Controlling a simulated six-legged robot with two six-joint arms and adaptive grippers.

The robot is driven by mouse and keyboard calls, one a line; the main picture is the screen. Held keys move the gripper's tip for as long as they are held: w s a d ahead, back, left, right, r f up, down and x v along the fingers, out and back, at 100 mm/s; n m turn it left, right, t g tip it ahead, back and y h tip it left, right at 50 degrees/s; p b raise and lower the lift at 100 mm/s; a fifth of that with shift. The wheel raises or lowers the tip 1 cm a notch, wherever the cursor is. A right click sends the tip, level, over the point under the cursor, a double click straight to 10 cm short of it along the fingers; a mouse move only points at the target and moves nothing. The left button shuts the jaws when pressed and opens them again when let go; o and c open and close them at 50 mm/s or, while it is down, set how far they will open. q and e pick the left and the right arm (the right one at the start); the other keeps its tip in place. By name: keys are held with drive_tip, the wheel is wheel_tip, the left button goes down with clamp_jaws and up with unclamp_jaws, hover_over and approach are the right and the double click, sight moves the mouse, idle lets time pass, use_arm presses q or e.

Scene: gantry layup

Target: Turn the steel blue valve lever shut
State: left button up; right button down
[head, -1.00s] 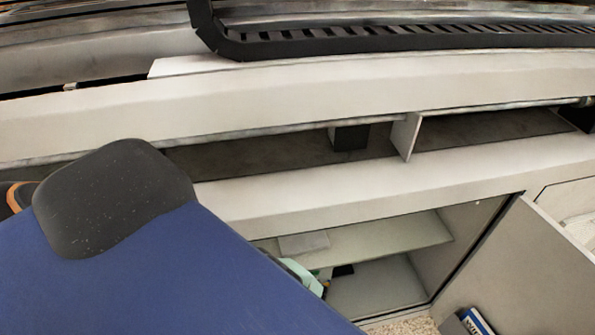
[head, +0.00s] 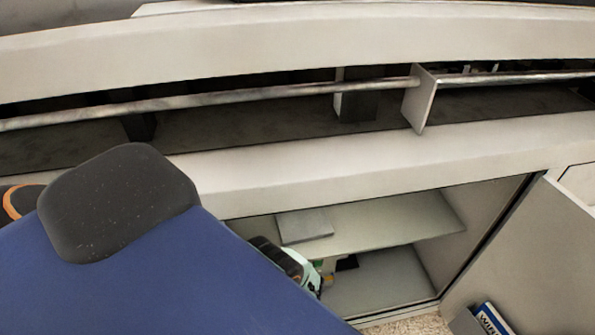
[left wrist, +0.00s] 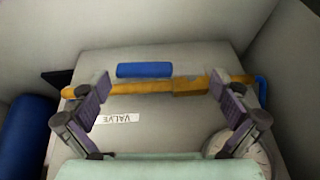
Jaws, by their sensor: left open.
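The blue valve lever (left wrist: 145,70) shows in the left wrist view as a short bar. It lies nearly parallel to a yellow-orange pipe (left wrist: 135,87), just beyond it in the picture. A white label reading VALVE (left wrist: 118,118) is on the pale panel on the near side of the pipe. My left gripper (left wrist: 160,84) is open, its two purple-grey fingers spread wide, with the lever and pipe showing between the tips. No contact is clear. In the head view, part of my left wrist shows at the cabinet, mostly hidden by my blue arm. My right gripper is not in view.
A round gauge (left wrist: 240,150) is near the right finger, and a blue cylinder (left wrist: 30,135) is at the left. Pale walls enclose the space. In the head view, the open cabinet has a shelf (head: 395,232) and an open door (head: 535,265); a long rail (head: 220,96) runs above.

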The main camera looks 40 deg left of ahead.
use_arm(q)
drive_tip(key=shift+c, duration=0.3)
drive_tip(key=c, duration=1.3)
drive_tip(key=shift+f, duration=0.1)
wheel_tip(320, 180, down, 3)
drive_tip(key=g+y+b, duration=0.2)
drive_tip(key=b, duration=0.4)
drive_tip(key=m+g+y+b, duration=0.1)
drive_tip(key=g+b, duration=0.1)
drive_tip(key=b, duration=0.5)
drive_tip(key=shift+w+d+y, duration=0.15)
drive_tip(key=shift+y, duration=0.25)
drive_tip(key=shift+m+g+y+b, duration=0.3)
drive_tip(key=shift+g+b, duration=0.2)
drive_tip(key=shift+b, duration=1.05)
